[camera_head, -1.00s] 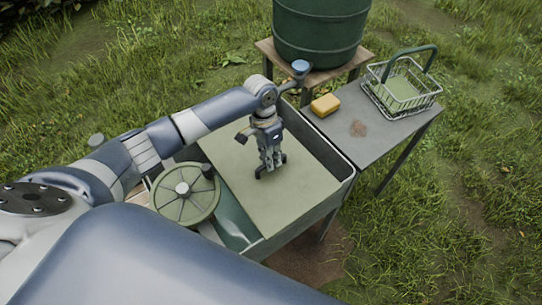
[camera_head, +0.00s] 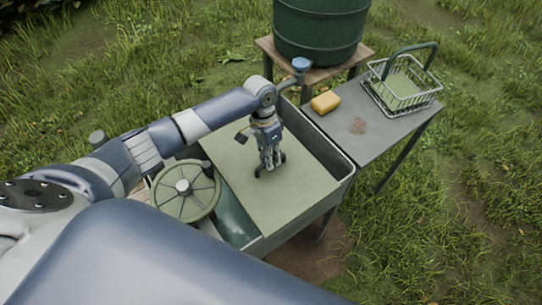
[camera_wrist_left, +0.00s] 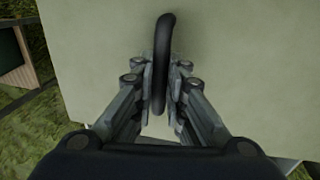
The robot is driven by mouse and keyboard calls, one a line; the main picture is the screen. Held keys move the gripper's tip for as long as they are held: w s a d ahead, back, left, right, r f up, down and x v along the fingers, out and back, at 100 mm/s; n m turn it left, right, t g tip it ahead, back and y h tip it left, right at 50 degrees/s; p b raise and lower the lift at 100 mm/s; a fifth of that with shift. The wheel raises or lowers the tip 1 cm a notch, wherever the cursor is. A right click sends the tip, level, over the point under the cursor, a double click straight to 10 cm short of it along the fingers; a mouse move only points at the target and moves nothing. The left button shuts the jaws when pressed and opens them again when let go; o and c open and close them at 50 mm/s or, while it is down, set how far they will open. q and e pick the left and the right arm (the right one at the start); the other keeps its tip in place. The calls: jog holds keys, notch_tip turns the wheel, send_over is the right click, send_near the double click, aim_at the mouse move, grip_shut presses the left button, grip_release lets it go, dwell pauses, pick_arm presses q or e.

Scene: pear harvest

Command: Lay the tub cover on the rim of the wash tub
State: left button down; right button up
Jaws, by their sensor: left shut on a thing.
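The tub cover (camera_head: 250,195) is a flat pale green panel lying over the grey wash tub (camera_head: 334,158) in the head view. My left gripper (camera_head: 268,165) points down at its middle and is shut on the cover's black handle. In the left wrist view the dark curved handle (camera_wrist_left: 163,45) stands between the two fingers of the gripper (camera_wrist_left: 163,85), with the cover (camera_wrist_left: 250,70) filling the background. Part of the tub's teal inside shows beside the cover's left front edge. I cannot tell whether the cover touches the rim all round. My right gripper is out of view.
A round green spoked wheel (camera_head: 185,191) is at the tub's left end. A grey side table (camera_head: 348,118) on the right holds a yellow block (camera_head: 325,102) and a wire basket (camera_head: 401,90). A dark green barrel (camera_head: 320,30) stands on a wooden stand behind.

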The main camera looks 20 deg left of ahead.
pick_arm(q)
jog(key=c, duration=1.5)
grip_release()
jog(key=shift+c, duration=0.2)
jog(key=shift+f, duration=0.1)
notch_tip(320, 180, up, 12)
jog(key=w+a, duration=0.1)
jog(key=a, duration=0.1)
jog(key=shift+f, duration=0.1)
